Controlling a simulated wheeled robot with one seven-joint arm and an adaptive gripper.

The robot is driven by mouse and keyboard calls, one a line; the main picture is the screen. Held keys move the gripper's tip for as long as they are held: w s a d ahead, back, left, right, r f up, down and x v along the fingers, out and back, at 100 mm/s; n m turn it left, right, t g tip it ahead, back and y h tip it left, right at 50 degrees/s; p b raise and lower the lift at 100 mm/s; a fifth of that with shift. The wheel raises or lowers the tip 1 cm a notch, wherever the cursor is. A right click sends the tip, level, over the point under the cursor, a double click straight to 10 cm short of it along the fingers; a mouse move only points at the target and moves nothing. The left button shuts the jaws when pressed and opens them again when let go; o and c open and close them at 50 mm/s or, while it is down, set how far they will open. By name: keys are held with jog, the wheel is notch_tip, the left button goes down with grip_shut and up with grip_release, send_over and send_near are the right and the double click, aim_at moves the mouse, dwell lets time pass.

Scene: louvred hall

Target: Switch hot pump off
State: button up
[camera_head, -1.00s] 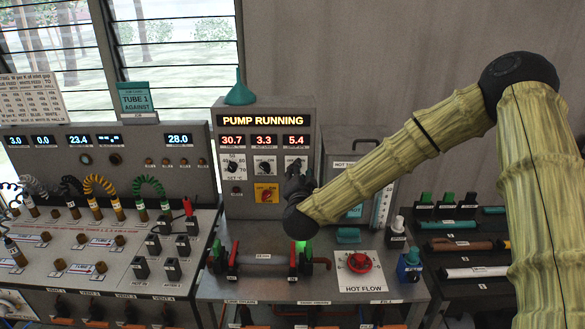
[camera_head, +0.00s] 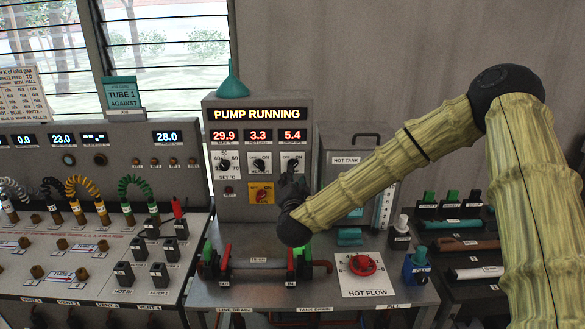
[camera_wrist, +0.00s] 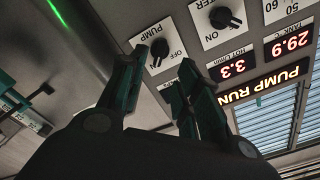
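The grey control box (camera_head: 226,190) stands behind the bench with its lit PUMP RUNNING display (camera_head: 257,114). The pump's black knob (camera_head: 291,163) is the right one of the row, under the 5.4 readout. My gripper (camera_head: 291,178) is just in front of and below it, hiding part of its plate. In the wrist view my gripper (camera_wrist: 172,62) has its two fingers apart, nothing clearly held. The pump knob (camera_wrist: 159,47) is at the left fingertip, beside the PUMP, OFF and ON lettering; contact and exact setting are unclear.
The heater knob (camera_head: 258,165) is close left of the pump knob, and a red switch on a yellow plate (camera_head: 261,194) is below it. A red hot flow valve (camera_head: 362,265) and the hot tank (camera_head: 345,140) are to the right. A pipe (camera_head: 258,262) crosses the bench front.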

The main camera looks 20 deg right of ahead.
aim_at(293, 165)
jog(key=x, duration=0.8)
jog(key=shift+w+d, duration=0.1)
jog(key=shift+w+f, duration=0.1)
jog(key=shift+w, duration=0.15)
grip_shut()
dwell(0.4)
